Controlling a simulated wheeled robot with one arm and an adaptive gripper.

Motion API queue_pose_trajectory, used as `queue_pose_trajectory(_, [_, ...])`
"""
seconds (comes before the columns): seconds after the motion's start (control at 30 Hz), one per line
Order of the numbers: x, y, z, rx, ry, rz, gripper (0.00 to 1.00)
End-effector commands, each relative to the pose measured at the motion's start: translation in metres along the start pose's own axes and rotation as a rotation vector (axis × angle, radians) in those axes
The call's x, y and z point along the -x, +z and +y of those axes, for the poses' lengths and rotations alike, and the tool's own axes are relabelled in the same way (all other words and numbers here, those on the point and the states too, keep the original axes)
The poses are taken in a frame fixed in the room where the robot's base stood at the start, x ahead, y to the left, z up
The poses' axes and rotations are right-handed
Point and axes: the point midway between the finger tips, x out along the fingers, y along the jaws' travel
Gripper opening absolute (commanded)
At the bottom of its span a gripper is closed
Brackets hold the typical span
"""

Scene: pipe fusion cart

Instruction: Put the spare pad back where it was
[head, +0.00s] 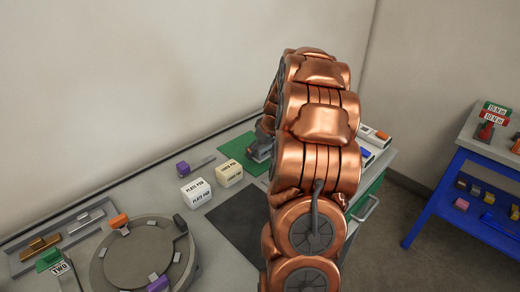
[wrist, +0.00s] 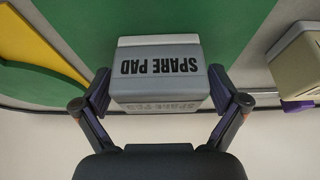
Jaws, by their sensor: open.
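The spare pad (wrist: 160,85) is a grey block with a lighter top strip, and its "SPARE PAD" label reads upside down in the wrist view. It is over the green mat (wrist: 225,25); I cannot tell whether it rests on it. My gripper (wrist: 160,95) is open, with one finger at each side of the pad, very close to it. In the head view my copper arm hides most of my gripper, and the green mat (head: 237,150) shows to its left. I cannot make out the pad there.
Two labelled pale blocks, one white (head: 195,192) and one cream (head: 229,173), stand left of my arm. A round grey fixture (head: 140,262) is at the front left. A purple-ended tool (head: 184,168) lies near the wall. A blue cart (head: 430,205) stands at the right.

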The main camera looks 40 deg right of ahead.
Motion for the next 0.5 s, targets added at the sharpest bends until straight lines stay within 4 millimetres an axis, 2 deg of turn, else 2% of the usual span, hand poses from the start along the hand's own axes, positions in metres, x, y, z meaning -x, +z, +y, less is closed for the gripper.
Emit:
queue_pose_trajectory(0.37, [0.005, -0.002, 0.0, 0.0, 0.001, 0.001, 0.97])
queue_pose_trajectory(0.5, [0.022, -0.002, 0.001, 0.001, 0.003, 0.004, 0.97])
